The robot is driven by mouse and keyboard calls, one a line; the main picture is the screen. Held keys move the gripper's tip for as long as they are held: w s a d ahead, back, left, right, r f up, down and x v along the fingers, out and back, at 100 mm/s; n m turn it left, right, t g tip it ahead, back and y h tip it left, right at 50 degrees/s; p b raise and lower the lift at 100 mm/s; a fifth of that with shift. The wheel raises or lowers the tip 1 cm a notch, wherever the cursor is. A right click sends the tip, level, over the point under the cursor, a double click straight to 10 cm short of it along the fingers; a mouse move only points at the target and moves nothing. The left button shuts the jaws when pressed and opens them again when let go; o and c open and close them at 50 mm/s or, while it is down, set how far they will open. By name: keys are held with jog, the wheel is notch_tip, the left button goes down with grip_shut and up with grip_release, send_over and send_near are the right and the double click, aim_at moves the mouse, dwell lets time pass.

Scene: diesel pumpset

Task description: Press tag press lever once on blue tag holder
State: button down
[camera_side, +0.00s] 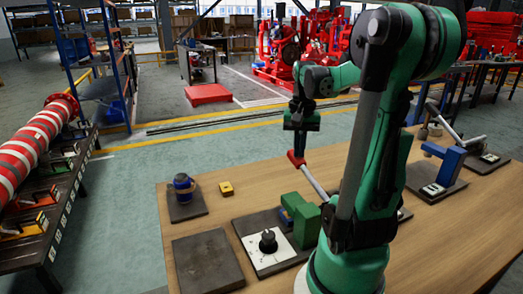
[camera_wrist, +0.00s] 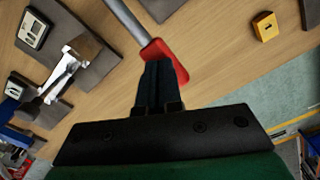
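The press lever is a grey rod (camera_side: 316,185) with a red end (camera_side: 296,158). It slants up to the left in the side view, and its lower end is hidden by my arm. My gripper (camera_side: 299,148) points down at the lever's red end. In the wrist view my fingers (camera_wrist: 158,70) look shut together and overlap the edge of the red end (camera_wrist: 170,62). I cannot tell whether they touch it. The grey rod (camera_wrist: 124,20) runs away from it.
A blue cylinder (camera_side: 183,185) on a dark plate, a yellow block (camera_side: 226,188) and a bare dark plate (camera_side: 207,262) are on the wooden table. A black knob (camera_side: 268,240) sits on a white plate. A blue fixture (camera_side: 446,165) stands at right.

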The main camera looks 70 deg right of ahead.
jog(key=shift+w+d+f, duration=0.15)
jog(key=shift+f, duration=1.05)
notch_tip(320, 180, up, 13)
jog(key=s+a, duration=0.1)
dwell(0.5)
jog(key=w+a+f+n+t, duration=0.2)
jog(key=w+a+f+n, duration=0.1)
jog(key=a, duration=0.4)
jog(key=w+a+f+n+t, duration=0.2)
jog(key=w+a+f+n, duration=0.2)
jog(key=a+n, duration=0.3)
jog(key=w+a+f+n+t, duration=0.3)
jog(key=w+a+n, duration=0.2)
jog(key=a, duration=0.4)
jog(key=shift+w+a+f, duration=0.2)
jog(key=shift+w+a, duration=0.05)
jog(key=shift+w, duration=0.3)
